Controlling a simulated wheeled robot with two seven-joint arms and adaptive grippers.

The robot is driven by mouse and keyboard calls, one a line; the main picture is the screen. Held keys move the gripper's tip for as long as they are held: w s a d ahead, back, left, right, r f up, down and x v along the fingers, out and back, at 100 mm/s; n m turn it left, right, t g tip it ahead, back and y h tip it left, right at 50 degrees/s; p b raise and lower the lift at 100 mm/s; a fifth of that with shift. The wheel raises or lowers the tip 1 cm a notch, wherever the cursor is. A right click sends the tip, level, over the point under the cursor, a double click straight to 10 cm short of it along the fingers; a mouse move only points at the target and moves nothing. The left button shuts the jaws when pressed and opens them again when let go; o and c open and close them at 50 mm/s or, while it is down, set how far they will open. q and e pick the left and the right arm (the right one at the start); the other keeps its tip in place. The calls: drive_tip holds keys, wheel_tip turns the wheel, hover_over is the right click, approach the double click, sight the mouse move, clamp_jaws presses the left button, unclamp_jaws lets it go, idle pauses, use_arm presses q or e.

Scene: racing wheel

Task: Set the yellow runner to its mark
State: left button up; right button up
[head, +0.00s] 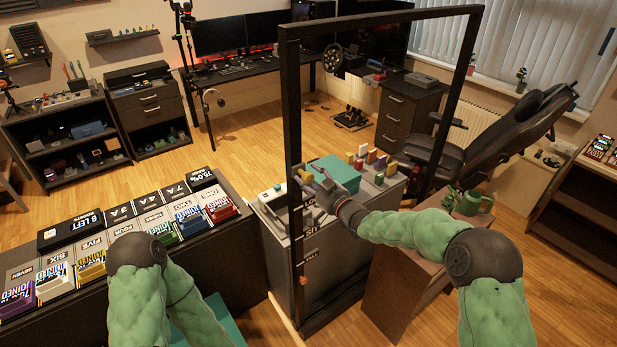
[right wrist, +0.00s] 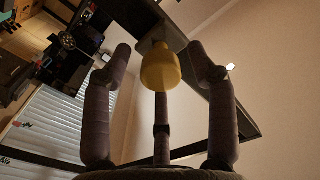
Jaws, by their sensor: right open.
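The yellow runner (head: 307,177) is a small knob on the left post (head: 292,120) of a tall black frame. In the right wrist view, the yellow runner (right wrist: 160,70) stands out from a dark bar on a pale base. My right gripper (head: 326,188) is just right of it in the head view. In the right wrist view, the right gripper's fingers (right wrist: 163,75) are spread apart on either side of the runner, with gaps. A small orange spot (head: 303,280) shows low on the left post; I cannot tell if it is the mark. My left gripper is out of view.
A grey cabinet (head: 275,225) behind the frame bears a teal box (head: 337,172) and several coloured blocks. A dark bench (head: 225,255) with labelled trays is at left. Open wood floor lies beyond.

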drive_tip(key=shift+w+a, duration=0.35)
drive_tip(key=shift+w, duration=0.05)
clamp_jaws()
